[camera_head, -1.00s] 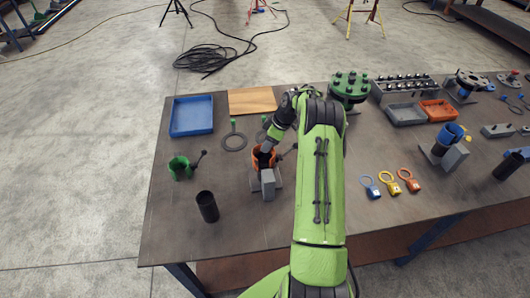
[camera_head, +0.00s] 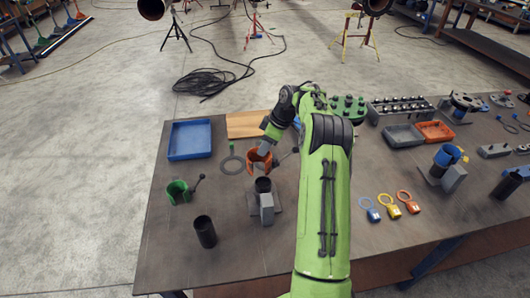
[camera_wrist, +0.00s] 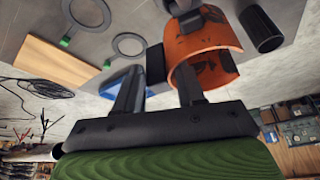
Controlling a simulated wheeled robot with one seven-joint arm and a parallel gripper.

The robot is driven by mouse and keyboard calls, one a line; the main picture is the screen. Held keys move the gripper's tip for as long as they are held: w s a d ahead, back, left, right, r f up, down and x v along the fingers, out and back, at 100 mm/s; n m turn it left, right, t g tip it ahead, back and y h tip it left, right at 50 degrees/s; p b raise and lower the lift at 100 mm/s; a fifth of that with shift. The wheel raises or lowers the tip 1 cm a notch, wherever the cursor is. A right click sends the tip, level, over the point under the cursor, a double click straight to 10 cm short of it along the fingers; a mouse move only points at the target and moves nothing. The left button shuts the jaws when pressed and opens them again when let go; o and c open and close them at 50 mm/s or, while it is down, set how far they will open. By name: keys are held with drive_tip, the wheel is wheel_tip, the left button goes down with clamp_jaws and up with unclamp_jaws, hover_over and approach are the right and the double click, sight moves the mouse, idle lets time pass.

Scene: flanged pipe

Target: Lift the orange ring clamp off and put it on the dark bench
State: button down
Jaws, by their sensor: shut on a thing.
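The orange ring clamp (camera_head: 258,161) is held in my gripper (camera_head: 268,148), raised above a short dark pipe stub (camera_head: 263,186) on a grey stand (camera_head: 267,207). In the wrist view the clamp (camera_wrist: 203,50) is a curved orange band between the fingers of my gripper (camera_wrist: 160,85). The clamp is apart from the stub and a little behind it in the head view. The dark bench (camera_head: 235,245) has bare surface in front of and left of the stand.
A green clamp (camera_head: 178,191) and a dark upright cylinder (camera_head: 204,232) stand to the left. A blue tray (camera_head: 190,140), wooden board (camera_head: 249,124) and flat ring (camera_head: 232,165) lie behind. Blue, yellow and orange tags (camera_head: 389,207) lie right of my arm.

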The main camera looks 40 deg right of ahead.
drive_tip(key=shift+r, duration=0.1)
wheel_tip(320, 180, up, 5)
drive_tip(key=p, duration=0.4)
idle(0.5)
